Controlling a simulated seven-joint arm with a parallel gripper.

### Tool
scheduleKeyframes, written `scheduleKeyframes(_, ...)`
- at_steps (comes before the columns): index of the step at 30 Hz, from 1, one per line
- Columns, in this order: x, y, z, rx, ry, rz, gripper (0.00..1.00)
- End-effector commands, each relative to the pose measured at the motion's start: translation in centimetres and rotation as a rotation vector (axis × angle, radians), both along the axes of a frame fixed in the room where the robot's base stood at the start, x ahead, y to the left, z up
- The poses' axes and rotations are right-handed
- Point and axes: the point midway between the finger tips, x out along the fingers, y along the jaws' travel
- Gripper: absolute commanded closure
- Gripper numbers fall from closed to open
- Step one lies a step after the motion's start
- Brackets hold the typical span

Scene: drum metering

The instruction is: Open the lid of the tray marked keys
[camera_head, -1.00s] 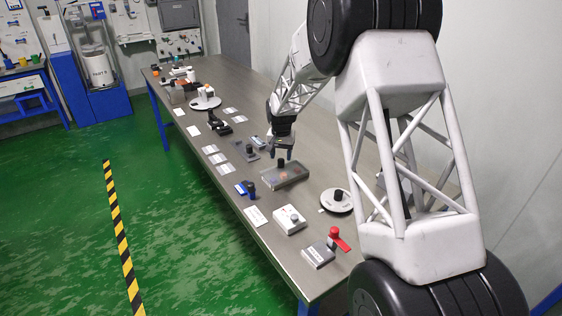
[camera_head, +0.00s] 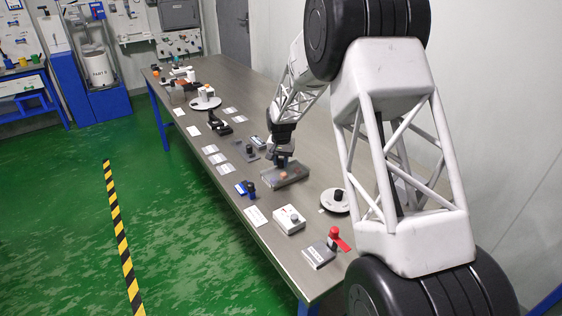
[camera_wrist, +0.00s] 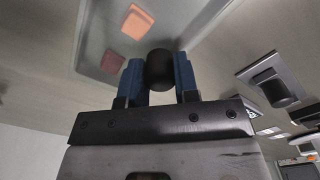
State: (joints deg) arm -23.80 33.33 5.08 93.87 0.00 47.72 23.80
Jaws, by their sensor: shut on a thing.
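The tray (camera_head: 287,178) is a shallow grey box with a see-through lid on the table. An orange block shows inside it. In the wrist view the tray (camera_wrist: 92,38) shows an orange block (camera_wrist: 137,21) and a darker reddish block (camera_wrist: 112,62) under the clear lid. My gripper (camera_head: 282,163) is over the tray's far edge. In the wrist view my gripper (camera_wrist: 160,72) has its two blue fingers shut on a round black knob (camera_wrist: 160,68) at the lid's edge. The lid looks closed. No "keys" marking is readable.
A white box with a knob (camera_head: 289,218), a grey box with a red lever (camera_head: 320,254) and a round dial (camera_head: 335,200) stand nearer. A blue device (camera_head: 246,189) is left of the tray. A grey plate with a black knob (camera_head: 246,150) lies beyond it.

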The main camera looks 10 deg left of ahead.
Motion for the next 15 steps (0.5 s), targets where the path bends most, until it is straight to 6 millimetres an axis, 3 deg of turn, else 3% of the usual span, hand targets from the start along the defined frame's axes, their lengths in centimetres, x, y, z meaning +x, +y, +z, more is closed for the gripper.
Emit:
scheduleKeyframes(8,-0.1,-0.1,0.0,0.000,0.000,0.000,1.00)
scheduleKeyframes(15,-1.2,-1.4,0.1,0.000,0.000,-0.001,1.00)
